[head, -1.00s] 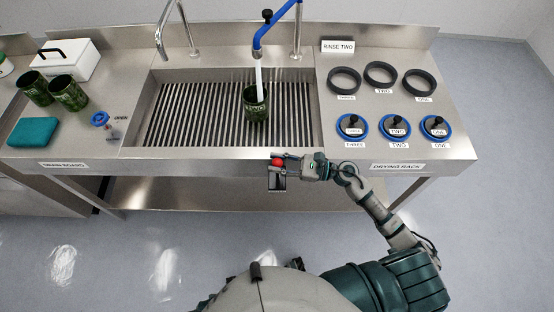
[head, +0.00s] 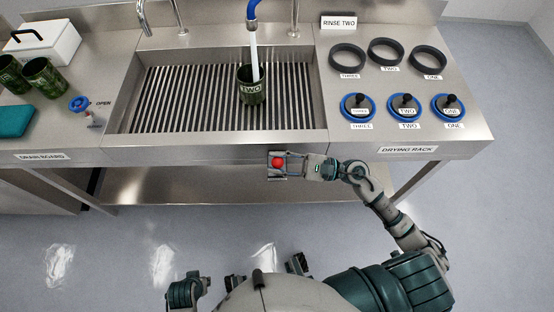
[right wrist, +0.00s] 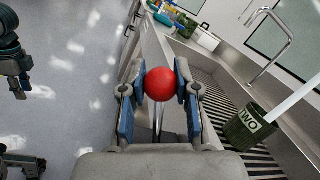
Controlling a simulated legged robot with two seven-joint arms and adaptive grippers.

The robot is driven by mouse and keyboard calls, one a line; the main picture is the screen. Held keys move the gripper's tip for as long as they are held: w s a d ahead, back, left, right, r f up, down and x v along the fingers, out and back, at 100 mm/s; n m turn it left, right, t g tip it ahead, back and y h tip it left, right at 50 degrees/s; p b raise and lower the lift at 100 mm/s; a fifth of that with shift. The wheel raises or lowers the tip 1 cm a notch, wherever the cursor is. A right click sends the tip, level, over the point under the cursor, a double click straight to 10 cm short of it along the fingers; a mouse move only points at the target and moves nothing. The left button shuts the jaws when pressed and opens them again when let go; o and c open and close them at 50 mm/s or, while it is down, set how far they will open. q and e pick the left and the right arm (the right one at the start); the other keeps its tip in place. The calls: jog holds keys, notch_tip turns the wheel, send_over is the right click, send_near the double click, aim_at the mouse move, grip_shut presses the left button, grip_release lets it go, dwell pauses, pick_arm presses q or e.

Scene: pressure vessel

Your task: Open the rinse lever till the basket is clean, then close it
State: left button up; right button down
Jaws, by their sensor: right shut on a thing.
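My right gripper (head: 285,164) is shut on the red ball knob (head: 278,162) of the rinse lever, at the front edge of the sink. The right wrist view shows the red knob (right wrist: 160,84) between the two finger pads. A dark green basket (head: 251,90) marked TWO stands upright on the sink's slats. A white stream of water (head: 255,57) runs into it from the blue spout (head: 252,10). The basket also shows in the right wrist view (right wrist: 246,128). Its inside is too small to judge.
The drying rack at right holds several dark rings (head: 347,57) and blue-rimmed lids (head: 358,107). Floor before the bench is clear.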

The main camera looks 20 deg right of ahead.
jog(key=shift+f, duration=0.15)
jog(key=c, duration=0.8)
grip_release()
jog(key=shift+c, duration=0.2)
jog(key=shift+d, duration=0.1)
jog(key=v, duration=1.2)
